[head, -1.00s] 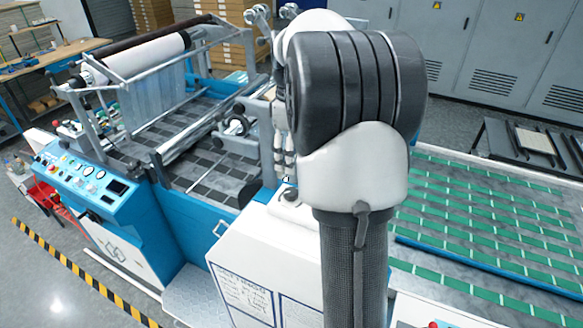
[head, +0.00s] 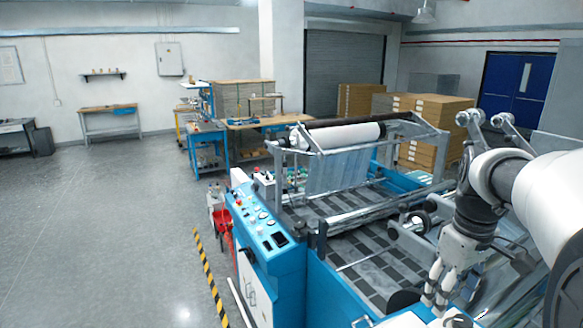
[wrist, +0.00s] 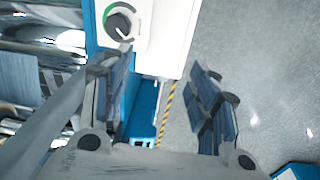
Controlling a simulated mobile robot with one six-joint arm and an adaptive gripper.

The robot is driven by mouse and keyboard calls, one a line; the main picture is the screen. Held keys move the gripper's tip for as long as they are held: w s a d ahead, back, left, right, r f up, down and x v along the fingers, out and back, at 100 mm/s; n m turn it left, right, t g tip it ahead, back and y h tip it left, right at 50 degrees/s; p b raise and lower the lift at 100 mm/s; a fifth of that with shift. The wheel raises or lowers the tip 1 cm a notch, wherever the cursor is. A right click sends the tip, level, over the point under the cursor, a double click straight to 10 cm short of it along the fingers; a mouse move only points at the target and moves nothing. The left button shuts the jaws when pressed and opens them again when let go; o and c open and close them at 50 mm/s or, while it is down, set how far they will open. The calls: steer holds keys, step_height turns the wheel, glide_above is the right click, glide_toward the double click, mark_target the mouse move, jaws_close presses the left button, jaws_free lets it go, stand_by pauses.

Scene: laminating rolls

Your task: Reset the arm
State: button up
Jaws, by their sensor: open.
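My gripper (head: 437,292) hangs at the lower right of the head view, fingers pointing down over the laminating machine (head: 345,265). In the wrist view my gripper (wrist: 162,85) shows its two blue-grey padded fingers wide apart, with nothing between them. Below the gap are part of the white and blue machine housing and the grey floor. My arm covers the right part of the head view and hides that side of the machine.
A white film roll (head: 345,137) sits on the machine's frame. The blue control panel (head: 268,228) faces left, with a red container (head: 222,220) beside it. A yellow-black stripe (head: 210,280) marks the floor. The floor at left is clear. Brown stacks (head: 430,128) stand behind.

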steer(key=s+a+f+m+t+b, duration=0.3)
steer(key=s+a+f+t+b, duration=0.1)
steer(key=s+a+f+b, duration=1.1)
steer(key=s+a+f, duration=0.3)
steer(key=a+f, duration=0.1)
steer(key=f, duration=0.1)
steer(key=shift+f+m+b, duration=0.3)
steer(key=shift+b, duration=0.05)
steer(key=shift+a, duration=0.1)
